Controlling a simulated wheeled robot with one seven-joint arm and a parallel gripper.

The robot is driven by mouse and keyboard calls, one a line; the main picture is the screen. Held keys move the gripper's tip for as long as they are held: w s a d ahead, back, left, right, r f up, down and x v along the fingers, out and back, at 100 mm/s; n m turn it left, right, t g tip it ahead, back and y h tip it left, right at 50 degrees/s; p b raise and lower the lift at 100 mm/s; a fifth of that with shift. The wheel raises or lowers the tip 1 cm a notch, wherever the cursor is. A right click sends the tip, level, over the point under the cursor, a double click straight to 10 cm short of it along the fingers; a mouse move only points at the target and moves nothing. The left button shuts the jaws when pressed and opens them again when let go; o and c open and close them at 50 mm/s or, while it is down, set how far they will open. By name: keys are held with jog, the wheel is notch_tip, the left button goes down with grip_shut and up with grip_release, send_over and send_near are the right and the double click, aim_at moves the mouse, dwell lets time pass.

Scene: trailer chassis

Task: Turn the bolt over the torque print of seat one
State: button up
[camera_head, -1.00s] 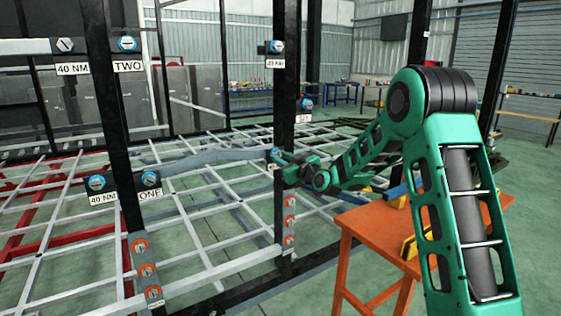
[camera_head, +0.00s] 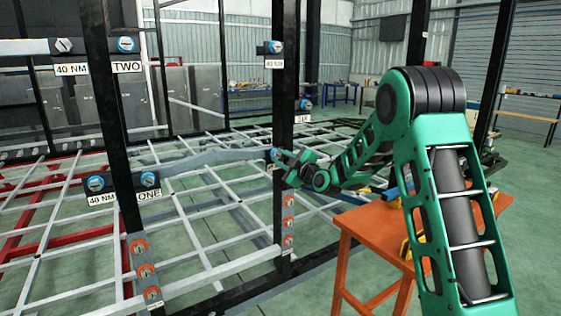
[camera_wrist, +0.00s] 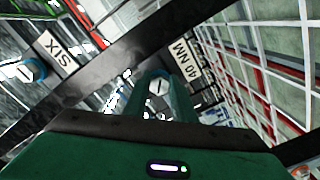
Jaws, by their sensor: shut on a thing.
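The plate marked 40 NM and ONE (camera_head: 117,198) is on the left black post in the head view. My gripper (camera_head: 277,156) is apart from that plate, at a blue-collared bolt on the middle post. In the wrist view my gripper (camera_wrist: 155,92) is shut on a slotted bolt (camera_wrist: 157,87) beside a 40 NM print (camera_wrist: 186,62). The seat name for this held bolt is hidden.
A SIX label (camera_wrist: 57,53) and blue bolt (camera_wrist: 32,71) are left in the wrist view. Plate TWO (camera_head: 98,67) is above ONE. Black posts and a grey lattice chassis (camera_head: 200,170) crowd the left. An orange table (camera_head: 375,225) stands below my arm.

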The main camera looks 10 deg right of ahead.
jog(key=shift+a, duration=0.1)
dwell(0.3)
jog(key=o, duration=1.1)
jog(key=shift+w, duration=0.1)
jog(key=shift+c, duration=0.2)
jog(key=v, duration=1)
jog(key=shift+s, duration=0.35)
